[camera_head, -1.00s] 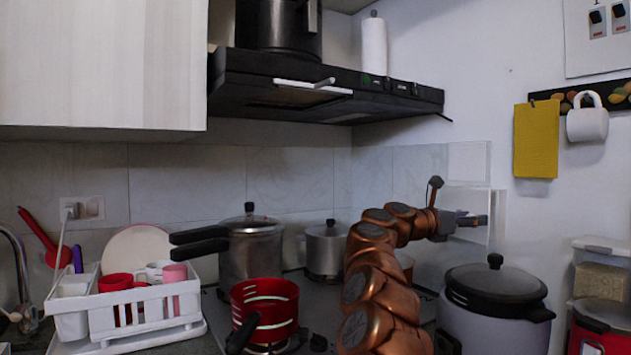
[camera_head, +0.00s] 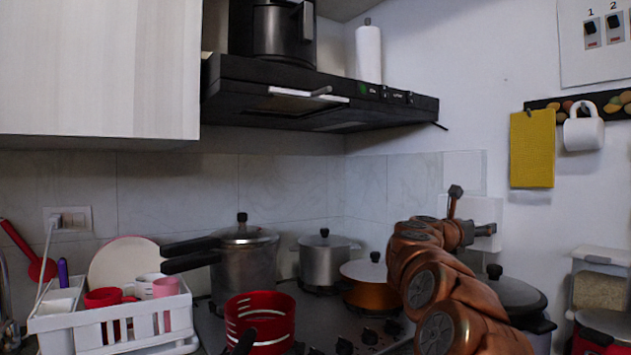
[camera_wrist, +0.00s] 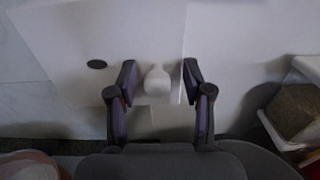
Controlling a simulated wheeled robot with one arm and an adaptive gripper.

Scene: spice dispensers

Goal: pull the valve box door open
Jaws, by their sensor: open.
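The valve box (camera_head: 487,208) is a white box on the right-hand wall, partly hidden behind my gripper in the head view. Its white door (camera_wrist: 125,35) fills much of the upper wrist view, with a dark oval mark (camera_wrist: 97,64) on its face. A white rounded knob (camera_wrist: 157,82) stands out near the door's right edge. My gripper (camera_head: 487,230) is at the box front. In the wrist view my gripper (camera_wrist: 160,80) is open, one finger on each side of the knob, with gaps showing on both sides. The door looks closed, though the views do not settle this.
A rice cooker (camera_head: 515,297) stands below, partly behind my arm. A yellow cloth (camera_head: 532,148) and white mug (camera_head: 584,131) hang to the right. A range hood (camera_head: 320,98) is above.

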